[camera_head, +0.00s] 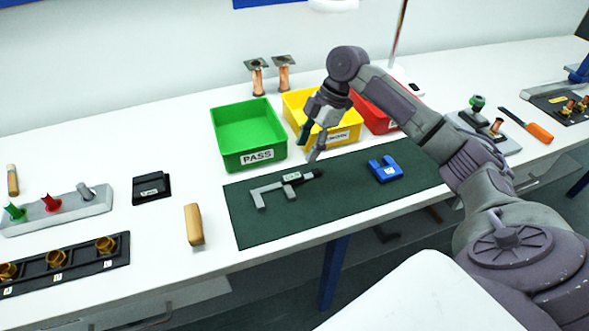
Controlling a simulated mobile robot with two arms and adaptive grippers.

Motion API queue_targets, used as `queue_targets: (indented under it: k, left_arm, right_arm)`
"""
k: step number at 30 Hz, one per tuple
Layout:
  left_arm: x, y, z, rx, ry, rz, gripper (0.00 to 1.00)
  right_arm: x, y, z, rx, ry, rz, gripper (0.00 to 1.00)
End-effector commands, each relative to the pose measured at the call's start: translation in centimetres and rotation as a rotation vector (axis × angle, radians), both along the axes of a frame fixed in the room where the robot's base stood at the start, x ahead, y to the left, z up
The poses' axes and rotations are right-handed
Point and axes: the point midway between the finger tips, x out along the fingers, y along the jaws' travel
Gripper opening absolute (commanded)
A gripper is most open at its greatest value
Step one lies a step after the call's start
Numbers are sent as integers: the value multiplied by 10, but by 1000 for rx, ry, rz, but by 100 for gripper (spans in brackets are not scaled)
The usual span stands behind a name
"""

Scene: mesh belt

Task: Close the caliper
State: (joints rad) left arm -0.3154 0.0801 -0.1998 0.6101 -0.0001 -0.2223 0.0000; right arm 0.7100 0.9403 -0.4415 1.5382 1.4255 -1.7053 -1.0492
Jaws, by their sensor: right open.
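The grey caliper (272,190) lies on the dark green mat (310,215) in the middle of the table. Its fixed jaw points to the left front, and a gap shows between it and the sliding jaw. Its dark end with a small display lies at the right. My right gripper (310,146) is open and empty above the back edge of the mat, a little above and behind the caliper's dark end, with fingers pointing down. It does not appear to touch the caliper. My left gripper is out of view.
A blue block (386,170) sits on the mat's right. Green (232,159), yellow (352,117) and red (368,112) bins stand behind. A wooden block (193,224) and black box (151,190) lie left. An orange-handled tool (538,131) lies right. The mat's front strip is bare.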

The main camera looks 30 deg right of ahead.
Motion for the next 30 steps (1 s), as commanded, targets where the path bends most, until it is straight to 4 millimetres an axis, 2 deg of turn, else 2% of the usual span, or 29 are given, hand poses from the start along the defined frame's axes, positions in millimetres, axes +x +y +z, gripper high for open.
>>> queue_targets:
  k: [2,5,12,18,25,30]
  left_arm:
    - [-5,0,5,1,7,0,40]
    - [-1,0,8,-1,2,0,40]
    - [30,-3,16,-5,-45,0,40]
    - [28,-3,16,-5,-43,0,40]
    - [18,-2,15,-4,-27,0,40]
    - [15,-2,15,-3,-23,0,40]
  right_arm:
    - [1,8,-16,1,5,1,52]
    - [2,16,-36,1,4,0,52]
    - [6,29,-69,0,2,0,52]
    - [7,32,-79,-1,0,-1,52]
    - [7,32,-80,-1,0,-1,52]
    - [7,32,-79,-1,0,-1,25]
